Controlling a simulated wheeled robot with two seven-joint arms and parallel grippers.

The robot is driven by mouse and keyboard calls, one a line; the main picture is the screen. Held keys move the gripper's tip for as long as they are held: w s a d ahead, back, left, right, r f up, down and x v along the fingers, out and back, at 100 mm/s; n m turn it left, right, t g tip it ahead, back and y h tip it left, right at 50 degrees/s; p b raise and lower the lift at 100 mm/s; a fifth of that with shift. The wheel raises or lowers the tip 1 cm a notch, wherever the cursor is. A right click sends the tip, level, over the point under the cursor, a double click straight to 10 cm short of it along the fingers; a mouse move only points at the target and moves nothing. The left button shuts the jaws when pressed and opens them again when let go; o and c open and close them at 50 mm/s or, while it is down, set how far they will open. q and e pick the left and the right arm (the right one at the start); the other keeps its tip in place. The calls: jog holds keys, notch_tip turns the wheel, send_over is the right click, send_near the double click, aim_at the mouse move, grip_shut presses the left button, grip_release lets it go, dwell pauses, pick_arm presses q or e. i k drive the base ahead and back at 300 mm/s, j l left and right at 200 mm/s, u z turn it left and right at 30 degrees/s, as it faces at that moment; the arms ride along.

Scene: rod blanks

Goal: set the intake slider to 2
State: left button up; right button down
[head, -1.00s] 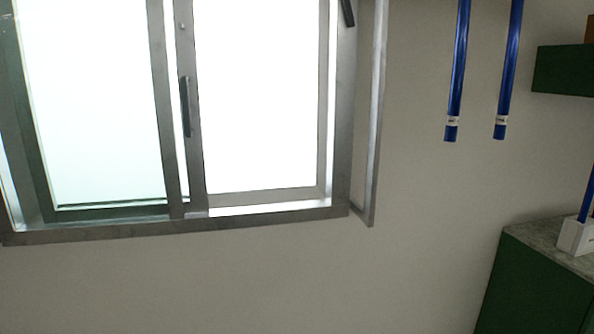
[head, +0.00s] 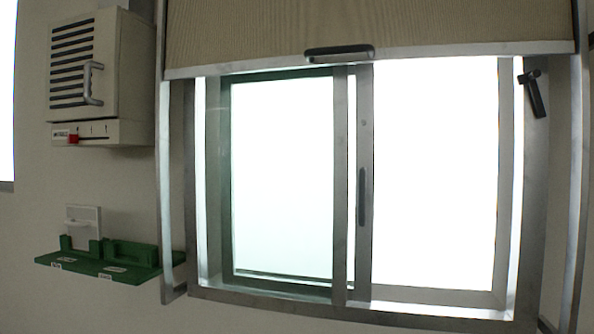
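The intake slider is most likely the strip with a red knob (head: 73,138) under the pale vented box (head: 100,65) on the wall, at the upper left of the head view. The red knob sits near the left end of the strip, just right of a small label (head: 60,133). Several tick marks stand along the strip to its right; their numbers are too small to read. The box has dark slats and a grey handle (head: 93,84) on its front. Neither gripper is in view.
A grey-framed window (head: 352,190) fills the middle and right. A wood-grained panel (head: 450,25) with a dark handle (head: 340,53) covers its top. A green shelf (head: 125,252) with small labels juts out below the box.

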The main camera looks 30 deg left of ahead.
aim_at(72, 139)
jog(key=u, duration=2.05)
